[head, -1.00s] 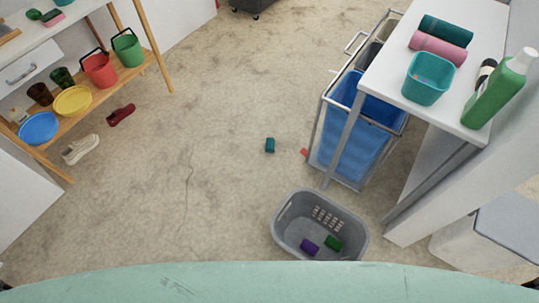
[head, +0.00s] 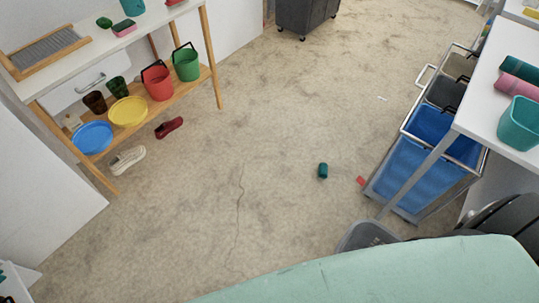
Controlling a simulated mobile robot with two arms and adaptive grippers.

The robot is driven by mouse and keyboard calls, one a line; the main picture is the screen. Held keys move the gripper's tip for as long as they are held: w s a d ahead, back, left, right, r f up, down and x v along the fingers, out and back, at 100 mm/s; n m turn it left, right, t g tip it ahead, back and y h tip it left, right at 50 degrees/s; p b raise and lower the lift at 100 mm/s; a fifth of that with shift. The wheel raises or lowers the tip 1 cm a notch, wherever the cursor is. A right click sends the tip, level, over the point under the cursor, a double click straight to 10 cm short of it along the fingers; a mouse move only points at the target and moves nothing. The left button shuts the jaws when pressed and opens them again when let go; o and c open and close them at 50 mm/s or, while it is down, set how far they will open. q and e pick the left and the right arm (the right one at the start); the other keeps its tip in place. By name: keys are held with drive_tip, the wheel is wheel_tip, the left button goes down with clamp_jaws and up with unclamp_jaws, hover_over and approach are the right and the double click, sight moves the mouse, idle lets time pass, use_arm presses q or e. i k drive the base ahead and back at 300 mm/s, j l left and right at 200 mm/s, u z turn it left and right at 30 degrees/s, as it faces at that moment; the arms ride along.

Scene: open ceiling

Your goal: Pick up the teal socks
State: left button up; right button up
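The teal socks (head: 323,171) are a small rolled bundle lying on the bare concrete floor, right of the middle of the head view. Nothing touches them. Neither of my grippers can be made out in this view, so I cannot see their fingers or whether they hold anything.
A red scrap (head: 361,180) lies beside the blue laundry sorter (head: 419,172) to the right. Shoes (head: 128,160) lie by the wooden shelf (head: 214,75) at left.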

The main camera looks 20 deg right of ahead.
sight(322, 167)
drive_tip(key=i+j+u, duration=0.35)
drive_tip(key=i+u, duration=0.15)
drive_tip(key=i, duration=0.25)
drive_tip(key=i+z, duration=0.7)
drive_tip(key=z, duration=0.25)
